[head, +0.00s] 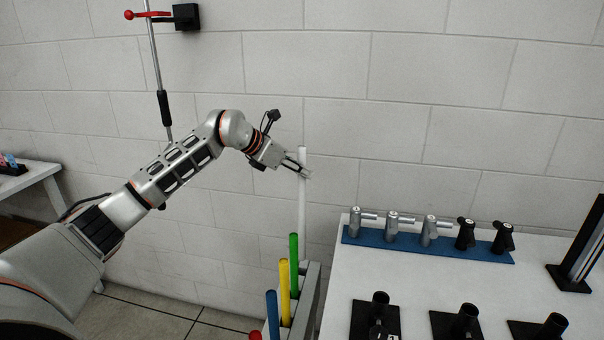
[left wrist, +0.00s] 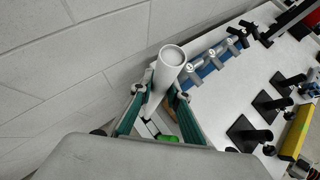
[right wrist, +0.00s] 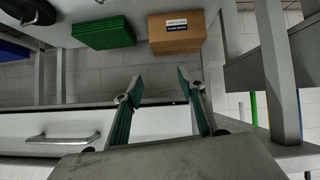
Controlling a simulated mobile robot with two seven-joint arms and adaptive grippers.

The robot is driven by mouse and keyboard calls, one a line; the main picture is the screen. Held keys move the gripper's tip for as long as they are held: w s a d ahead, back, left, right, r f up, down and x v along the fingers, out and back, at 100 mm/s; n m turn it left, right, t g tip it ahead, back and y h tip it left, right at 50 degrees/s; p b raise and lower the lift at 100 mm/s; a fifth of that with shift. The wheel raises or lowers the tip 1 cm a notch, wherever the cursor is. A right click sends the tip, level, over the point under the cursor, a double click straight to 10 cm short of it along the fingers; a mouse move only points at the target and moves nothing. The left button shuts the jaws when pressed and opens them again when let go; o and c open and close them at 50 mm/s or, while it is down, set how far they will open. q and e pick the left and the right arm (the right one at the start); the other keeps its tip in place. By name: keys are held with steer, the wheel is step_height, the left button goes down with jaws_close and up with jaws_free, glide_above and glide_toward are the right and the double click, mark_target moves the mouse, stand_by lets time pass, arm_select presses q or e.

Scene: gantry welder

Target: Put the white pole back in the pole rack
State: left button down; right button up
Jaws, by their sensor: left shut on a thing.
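The white pole (head: 302,215) stands upright against the wall. My left gripper (head: 303,169) is shut on its upper part. In the left wrist view the pole's round top (left wrist: 172,58) rises between the two fingers (left wrist: 160,92). The grey pole rack (head: 309,285) stands left of the white table and holds green (head: 294,258), yellow (head: 284,290) and blue (head: 272,312) poles. The white pole's lower end meets the rack's far end; I cannot tell whether it is seated in a slot. My right gripper (right wrist: 158,92) is open and empty in its wrist view.
The white table (head: 400,277) carries a blue strip (head: 420,245) with several torches and black stands (head: 375,318) in front. A red pole top (head: 255,335) shows at the rack's near end. A cardboard box (right wrist: 178,32) and green stack (right wrist: 103,33) lie beyond my right gripper.

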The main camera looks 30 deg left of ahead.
mark_target(301, 185)
arm_select(q)
steer(key=shift+f+b, duration=1.7)
steer(key=shift+f, duration=0.8)
arm_select(e)
steer(key=f, duration=0.4)
steer(key=shift+s+d+f, duration=0.15)
steer(key=shift+s+d, duration=0.05)
steer(key=shift+s, duration=0.1)
steer(key=shift+r, duration=0.2)
